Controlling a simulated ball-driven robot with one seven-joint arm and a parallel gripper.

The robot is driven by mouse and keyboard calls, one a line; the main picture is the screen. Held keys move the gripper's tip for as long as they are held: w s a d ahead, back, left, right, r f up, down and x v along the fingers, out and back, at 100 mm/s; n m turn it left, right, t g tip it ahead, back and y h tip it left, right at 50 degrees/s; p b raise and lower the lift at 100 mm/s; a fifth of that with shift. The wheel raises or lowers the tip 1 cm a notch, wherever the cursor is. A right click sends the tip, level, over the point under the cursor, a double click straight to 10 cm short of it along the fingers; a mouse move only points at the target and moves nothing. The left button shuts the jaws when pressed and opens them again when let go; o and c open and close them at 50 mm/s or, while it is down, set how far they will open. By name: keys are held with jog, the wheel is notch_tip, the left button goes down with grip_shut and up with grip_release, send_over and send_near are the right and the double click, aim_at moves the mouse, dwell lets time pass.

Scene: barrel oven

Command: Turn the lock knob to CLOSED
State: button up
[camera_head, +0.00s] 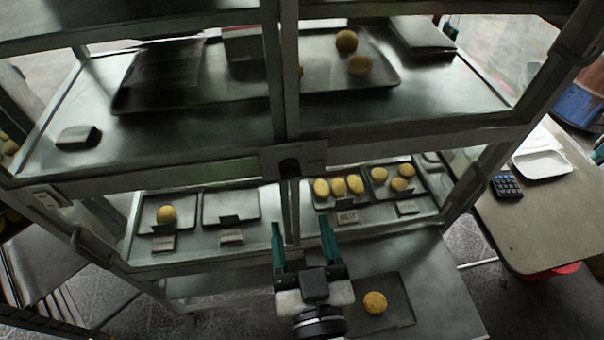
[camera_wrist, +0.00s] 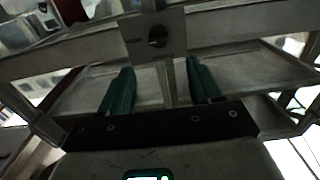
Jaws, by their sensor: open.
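The lock knob (camera_wrist: 158,38) is a dark round knob on a grey metal plate (camera_wrist: 135,45), at the top middle of the wrist view. In the head view the plate (camera_head: 312,153) sits where the upright post meets the horizontal rail, and the knob (camera_head: 289,165) is a dark spot on it. Any marking is too small to read. My gripper (camera_head: 301,226) has two green fingers, apart and with nothing between them. It is below the plate and apart from it. In the wrist view the fingers (camera_wrist: 160,66) point up toward the plate, one on each side of the post.
A shelf rack holds trays with yellow-brown buns (camera_head: 338,187) below the rail and more buns (camera_head: 347,41) above. A tray with one bun (camera_head: 375,303) lies on the surface right of my gripper. A side table (camera_head: 545,215) with a calculator (camera_head: 507,186) stands at right.

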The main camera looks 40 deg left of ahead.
aim_at(291, 177)
jog(key=p+x, duration=0.1)
jog(key=x, duration=0.9)
jog(key=shift+w+a, duration=0.2)
jog(key=c, duration=1)
